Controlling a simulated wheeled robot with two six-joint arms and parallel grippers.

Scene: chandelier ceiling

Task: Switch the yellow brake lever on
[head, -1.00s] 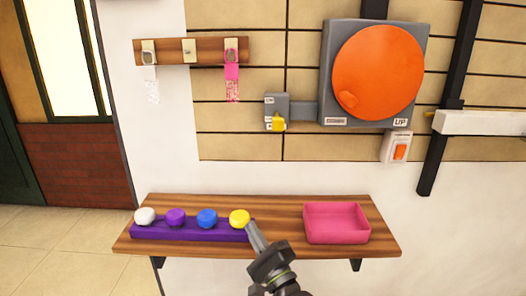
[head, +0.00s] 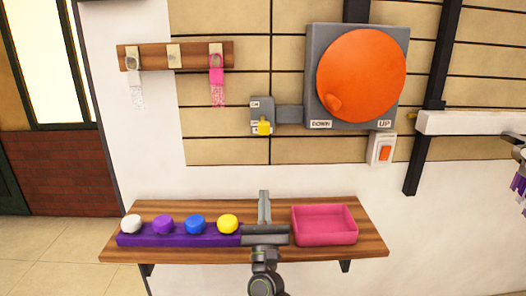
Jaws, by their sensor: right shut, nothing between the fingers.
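The yellow brake lever (head: 264,128) sits at the lower end of a small grey switch box (head: 256,106) on the wall. A label at the box's top seems to read ON; the lower label is partly hidden by the lever. A grey bar (head: 289,114) joins the box to the plate behind a large orange wheel (head: 361,75). My right gripper (head: 264,195) is shut and empty, pointing up in front of the shelf, well below the lever and not touching it. My left gripper is not in view.
A wooden shelf (head: 370,240) holds a purple strip (head: 180,240) with white, purple, blue and yellow knobs, and a pink tray (head: 324,226). A hook board (head: 195,56) hangs upper left. An orange switch (head: 385,153) is below the wheel. The wall between shelf and lever is clear.

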